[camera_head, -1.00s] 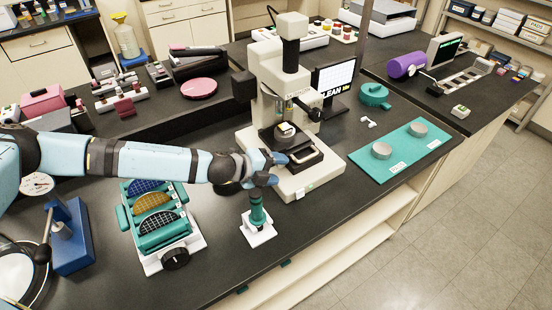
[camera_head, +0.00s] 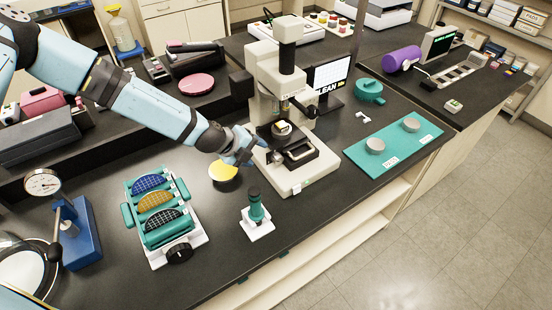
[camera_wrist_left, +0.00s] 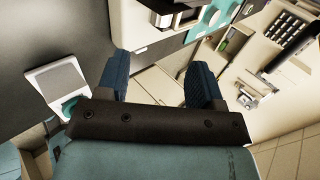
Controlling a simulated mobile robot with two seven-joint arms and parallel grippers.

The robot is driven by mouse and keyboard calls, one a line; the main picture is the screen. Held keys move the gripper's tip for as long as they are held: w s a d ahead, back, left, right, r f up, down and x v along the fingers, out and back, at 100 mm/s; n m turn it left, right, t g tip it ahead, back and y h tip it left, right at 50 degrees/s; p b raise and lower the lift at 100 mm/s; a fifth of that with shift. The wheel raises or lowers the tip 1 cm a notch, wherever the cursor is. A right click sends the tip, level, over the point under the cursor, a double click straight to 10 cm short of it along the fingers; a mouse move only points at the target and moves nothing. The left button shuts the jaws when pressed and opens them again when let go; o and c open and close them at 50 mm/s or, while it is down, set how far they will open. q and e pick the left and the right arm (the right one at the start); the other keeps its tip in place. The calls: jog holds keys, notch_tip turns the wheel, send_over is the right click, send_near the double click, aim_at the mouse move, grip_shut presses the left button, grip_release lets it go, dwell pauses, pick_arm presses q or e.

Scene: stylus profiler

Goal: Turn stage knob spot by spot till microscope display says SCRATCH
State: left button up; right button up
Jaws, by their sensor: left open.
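The cream microscope (camera_head: 265,85) stands mid-bench, with a small sample on its black stage (camera_head: 300,152). The display (camera_head: 332,75) beside it reads CLEAN, followed by smaller yellow text too small to read. My left gripper (camera_head: 258,153) is at the left side of the microscope base, close to the stage. It is open and appears empty; both dark blue fingers stand apart in the left wrist view (camera_wrist_left: 158,85). I cannot make out the stage knob; the gripper covers part of that side. My right gripper is not in view.
A teal stand on a white base (camera_head: 257,212) is in front of the gripper. A teal mat (camera_head: 365,165) with grey discs is at right. The front bench edge is clear.

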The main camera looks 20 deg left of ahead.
aim_at(275, 160)
pick_arm(q)
jog(key=x, duration=1)
jog(key=shift+w+d+f, duration=0.3)
jog(key=shift+f, duration=0.1)
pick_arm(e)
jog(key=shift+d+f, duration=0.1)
pick_arm(q)
jog(key=c, duration=0.9)
jog(key=shift+f, duration=0.1)
jog(key=shift+c, duration=0.2)
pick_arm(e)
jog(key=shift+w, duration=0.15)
